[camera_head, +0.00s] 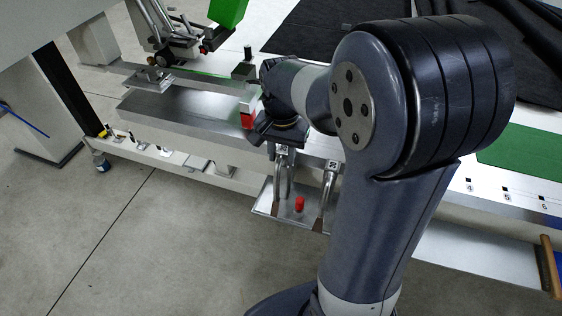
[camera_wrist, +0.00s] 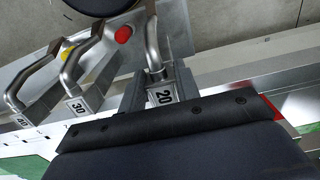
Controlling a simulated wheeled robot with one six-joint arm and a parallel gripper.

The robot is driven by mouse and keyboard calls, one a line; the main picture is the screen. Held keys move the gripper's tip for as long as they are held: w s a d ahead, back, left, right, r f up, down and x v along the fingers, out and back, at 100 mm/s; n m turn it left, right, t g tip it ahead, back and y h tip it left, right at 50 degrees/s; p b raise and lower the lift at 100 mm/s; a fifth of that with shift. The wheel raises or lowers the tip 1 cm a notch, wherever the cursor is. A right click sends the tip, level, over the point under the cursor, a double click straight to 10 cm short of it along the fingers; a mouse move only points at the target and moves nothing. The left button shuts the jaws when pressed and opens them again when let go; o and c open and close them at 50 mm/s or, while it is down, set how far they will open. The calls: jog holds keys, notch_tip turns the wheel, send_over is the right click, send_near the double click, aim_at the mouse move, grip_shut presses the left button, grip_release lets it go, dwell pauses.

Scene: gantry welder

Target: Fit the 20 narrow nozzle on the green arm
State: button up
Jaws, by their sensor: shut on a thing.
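The 20 nozzle (camera_wrist: 163,97), a grey block with a bent metal tube, shows in the wrist view. My gripper (camera_wrist: 158,82) is shut on it, with a dark jaw on either side of the block. In the head view my gripper (camera_head: 277,132) is at the bench's front edge, partly hidden by my arm. The green arm (camera_head: 228,11) is at the top of the head view, above and left of my gripper and well apart from it. Its lower end has metal fittings. I cannot tell whether the 20 nozzle still touches its holder.
The 30 nozzle (camera_wrist: 78,106) and the 40 nozzle (camera_wrist: 22,120) stand beside it. A red-and-white block (camera_head: 247,118) stands just left of my gripper. A long metal beam (camera_head: 180,106) runs left.

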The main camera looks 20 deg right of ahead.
notch_tip(320, 180, up, 9)
jog(key=shift+f+p, duration=0.2)
jog(key=shift+p, duration=0.1)
jog(key=shift+r+p, duration=0.95)
jog(key=shift+r, duration=0.1)
